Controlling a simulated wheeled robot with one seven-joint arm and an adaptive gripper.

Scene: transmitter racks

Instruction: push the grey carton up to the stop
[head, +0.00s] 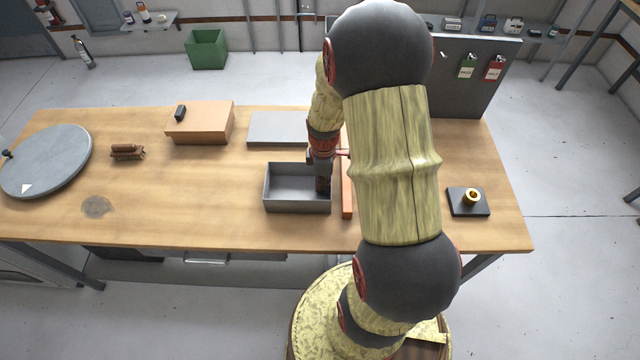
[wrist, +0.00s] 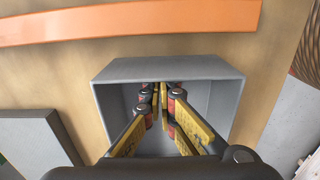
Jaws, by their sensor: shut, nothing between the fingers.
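The grey carton (head: 290,206) is an open-topped box standing on the wooden table. My gripper (head: 322,188) reaches down into it at its right side, with the fingers together. In the wrist view, the fingertips (wrist: 160,92) are inside the carton (wrist: 165,70), near its far wall; I cannot tell whether they touch it. The stop appears to be the orange bar (head: 347,198), just right of the carton and partly hidden by my arm. The bar also crosses the top of the wrist view (wrist: 130,22). A strip of bare wood separates carton and bar.
A flat grey slab (head: 278,127) lies behind the carton, and a brown box (head: 200,125) with a small black object sits further left. A dark block with a brass ring (head: 470,199) is at right.

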